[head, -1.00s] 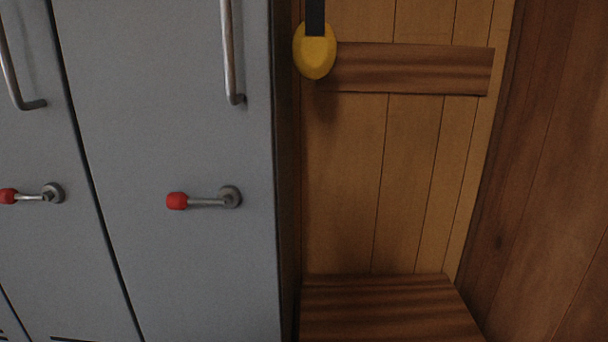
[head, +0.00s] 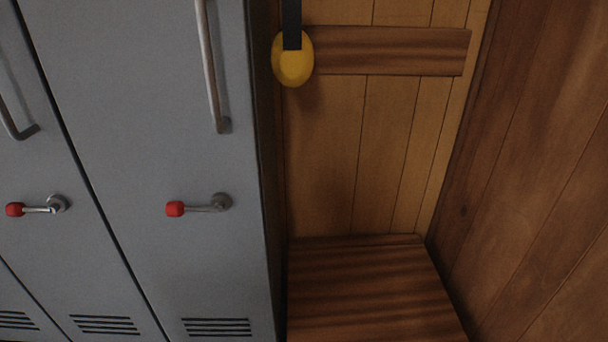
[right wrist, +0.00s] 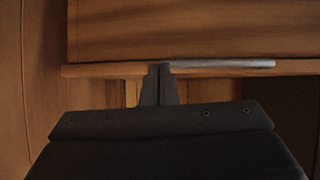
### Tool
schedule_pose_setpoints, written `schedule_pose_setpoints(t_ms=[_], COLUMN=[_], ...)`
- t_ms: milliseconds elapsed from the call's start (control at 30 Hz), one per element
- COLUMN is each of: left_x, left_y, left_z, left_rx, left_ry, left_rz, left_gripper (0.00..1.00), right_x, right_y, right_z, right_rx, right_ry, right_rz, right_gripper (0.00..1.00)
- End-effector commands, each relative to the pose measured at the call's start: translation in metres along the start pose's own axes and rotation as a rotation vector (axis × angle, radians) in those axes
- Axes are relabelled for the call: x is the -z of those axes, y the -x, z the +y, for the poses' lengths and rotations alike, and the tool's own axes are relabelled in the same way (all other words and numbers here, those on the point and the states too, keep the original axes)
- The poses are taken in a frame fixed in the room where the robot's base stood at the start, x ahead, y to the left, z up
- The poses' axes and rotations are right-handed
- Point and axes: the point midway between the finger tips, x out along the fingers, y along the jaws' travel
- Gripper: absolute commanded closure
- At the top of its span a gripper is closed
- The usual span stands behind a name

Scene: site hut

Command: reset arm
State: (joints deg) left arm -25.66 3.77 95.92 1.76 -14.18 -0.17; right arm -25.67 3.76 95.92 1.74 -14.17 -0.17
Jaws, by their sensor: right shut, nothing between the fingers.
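My right gripper (right wrist: 159,84) shows in the right wrist view with its dark fingers together and nothing between them. It points toward a wooden edge; whether it touches the wood I cannot tell. Neither gripper shows in the head view. My left gripper is not in any view. The head view holds a grey locker (head: 130,120) at the left with bar handles (head: 211,70) and red-tipped turn levers (head: 197,207), all pointing left.
A yellow object (head: 292,60) hangs on a dark strap before a wooden rail (head: 390,50). A wooden bench or box (head: 365,290) stands below it, beside the locker. A plank wall (head: 530,180) closes the right side. In the wrist view a pale strip (right wrist: 222,64) lies along the wood.

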Motion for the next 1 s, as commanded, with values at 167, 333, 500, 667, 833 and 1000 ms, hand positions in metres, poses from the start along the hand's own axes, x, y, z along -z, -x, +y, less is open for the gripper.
schedule_pose_setpoints(t_ms=[167, 333, 500, 667, 833, 1000], left_x=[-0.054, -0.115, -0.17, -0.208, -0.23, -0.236], left_y=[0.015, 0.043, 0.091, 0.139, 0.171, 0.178], left_z=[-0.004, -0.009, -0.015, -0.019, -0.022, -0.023], left_rx=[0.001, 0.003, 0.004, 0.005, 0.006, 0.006], left_ry=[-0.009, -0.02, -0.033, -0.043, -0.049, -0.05], left_rz=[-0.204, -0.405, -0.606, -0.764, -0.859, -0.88], left_gripper=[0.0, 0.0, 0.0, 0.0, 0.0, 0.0], right_x=[-0.054, -0.115, -0.169, -0.208, -0.23, -0.236], right_y=[0.015, 0.043, 0.091, 0.139, 0.171, 0.178], right_z=[0.004, 0.009, 0.015, 0.02, 0.023, 0.023], right_rx=[-0.001, -0.003, -0.004, -0.005, -0.006, -0.006], right_ry=[0.009, 0.02, 0.032, 0.043, 0.049, 0.05], right_rz=[-0.204, -0.405, -0.606, -0.764, -0.858, -0.88], right_gripper=[1.0, 1.0, 1.0, 1.0, 1.0, 1.0])
